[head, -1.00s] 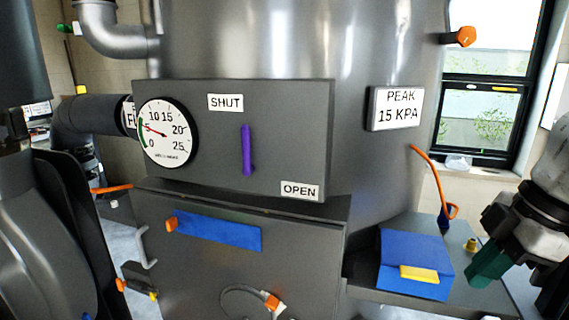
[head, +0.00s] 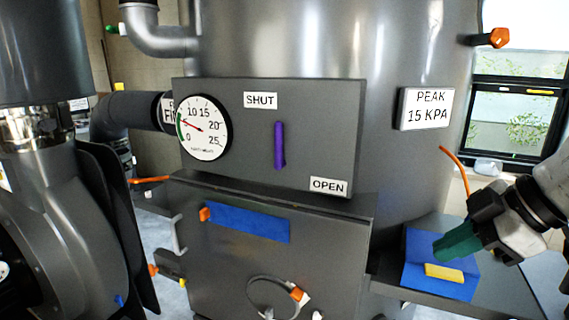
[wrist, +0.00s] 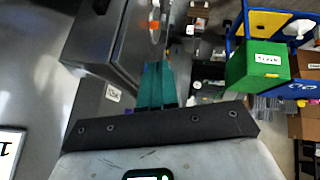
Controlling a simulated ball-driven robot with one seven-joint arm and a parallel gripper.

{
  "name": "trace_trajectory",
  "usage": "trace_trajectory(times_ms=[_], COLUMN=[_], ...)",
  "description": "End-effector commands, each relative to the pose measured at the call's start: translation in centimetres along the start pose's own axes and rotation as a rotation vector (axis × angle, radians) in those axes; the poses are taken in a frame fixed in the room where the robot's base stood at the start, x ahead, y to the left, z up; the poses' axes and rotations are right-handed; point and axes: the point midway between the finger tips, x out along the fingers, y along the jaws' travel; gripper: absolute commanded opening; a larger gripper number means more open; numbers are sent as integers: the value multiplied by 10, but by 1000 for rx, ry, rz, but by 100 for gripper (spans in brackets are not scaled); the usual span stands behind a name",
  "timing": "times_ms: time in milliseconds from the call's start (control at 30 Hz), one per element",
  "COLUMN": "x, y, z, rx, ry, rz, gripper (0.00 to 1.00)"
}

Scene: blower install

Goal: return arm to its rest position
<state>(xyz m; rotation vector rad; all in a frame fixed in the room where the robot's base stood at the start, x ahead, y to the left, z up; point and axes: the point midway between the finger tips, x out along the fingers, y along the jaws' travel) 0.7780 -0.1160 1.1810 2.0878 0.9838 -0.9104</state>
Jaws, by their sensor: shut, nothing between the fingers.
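My gripper (head: 438,248) is at the right of the head view, its teal fingers shut and empty. They overlap the blue box with a yellow tab (head: 444,271) on the side shelf in the picture; I cannot tell whether they touch it. In the wrist view the teal fingers (wrist: 156,86) lie together and point up the picture, beside the dark machine body. My arm comes in from the right edge of the head view.
The grey machine carries a round gauge (head: 203,128), a purple lever (head: 280,145) between SHUT and OPEN labels, and a PEAK 15 KPA sign (head: 426,108). A green box (wrist: 258,66) shows in the wrist view. A dark blower housing (head: 50,220) stands at the left.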

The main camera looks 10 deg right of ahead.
Motion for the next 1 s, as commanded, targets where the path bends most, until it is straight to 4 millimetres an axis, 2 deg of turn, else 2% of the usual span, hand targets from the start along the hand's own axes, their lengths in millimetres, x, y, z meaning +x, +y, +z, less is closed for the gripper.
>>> trace_trajectory(times_ms=[100,233,367,467,567,667,767,900,1000], x=[18,41,71,99,131,164,197,235,251], y=[4,8,4,-6,-23,-48,-82,-142,-191], z=[-22,-37,-39,-31,-17,5,33,83,126], rx=[44,143,276,392,517,642,761,907,987], ry=[111,222,297,324,318,281,210,59,-83], rz=[32,71,89,90,83,70,57,45,47], gripper=[0,0,0,0,0,0,0,0,0])
